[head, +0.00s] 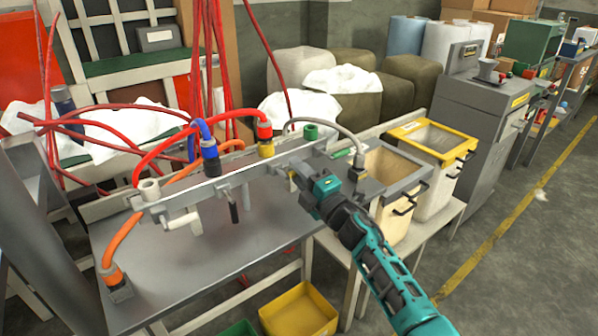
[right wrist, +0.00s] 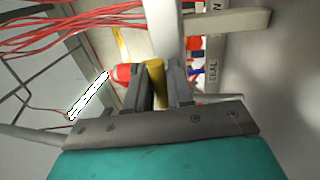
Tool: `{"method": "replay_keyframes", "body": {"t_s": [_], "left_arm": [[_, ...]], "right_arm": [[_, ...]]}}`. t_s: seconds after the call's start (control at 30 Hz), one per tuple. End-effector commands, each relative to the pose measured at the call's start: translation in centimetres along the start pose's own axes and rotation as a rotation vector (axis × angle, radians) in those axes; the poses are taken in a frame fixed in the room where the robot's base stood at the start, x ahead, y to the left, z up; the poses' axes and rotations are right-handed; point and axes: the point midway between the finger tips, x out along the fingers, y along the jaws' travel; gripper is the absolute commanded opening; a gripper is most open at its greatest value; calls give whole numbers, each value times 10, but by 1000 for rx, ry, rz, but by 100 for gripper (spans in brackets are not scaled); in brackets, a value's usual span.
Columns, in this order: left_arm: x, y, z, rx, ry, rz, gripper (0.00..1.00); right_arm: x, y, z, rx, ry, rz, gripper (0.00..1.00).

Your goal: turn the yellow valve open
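The yellow valve handle (right wrist: 156,84) stands between the two dark fingers of my right gripper (right wrist: 160,88) in the right wrist view. The fingers look closed against both its sides. In the head view my right gripper (head: 296,174) is at the right part of the grey pipe rail (head: 215,185), and it hides most of the handle there. Two other valve handles hang from the rail to the left, a white one (head: 182,222) and a black one (head: 233,211). My left gripper is not in view.
Red, blue, orange and grey hoses rise from fittings along the rail. The grey metal table (head: 150,275) below is mostly clear. Bins, one with a yellow rim (head: 432,136), stand to the right. A yellow crate (head: 299,310) is below the table's front edge.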

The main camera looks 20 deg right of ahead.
Motion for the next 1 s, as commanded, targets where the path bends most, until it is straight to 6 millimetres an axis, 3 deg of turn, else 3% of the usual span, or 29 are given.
{"method": "replay_keyframes", "body": {"t_s": [0.2,0.67,1.0], "left_arm": [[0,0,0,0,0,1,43],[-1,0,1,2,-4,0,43],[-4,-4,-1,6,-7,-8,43]], "right_arm": [[0,0,0,0,0,0,0],[-1,-3,0,82,-16,-1,0],[-3,-11,-2,351,-70,-2,0]]}}
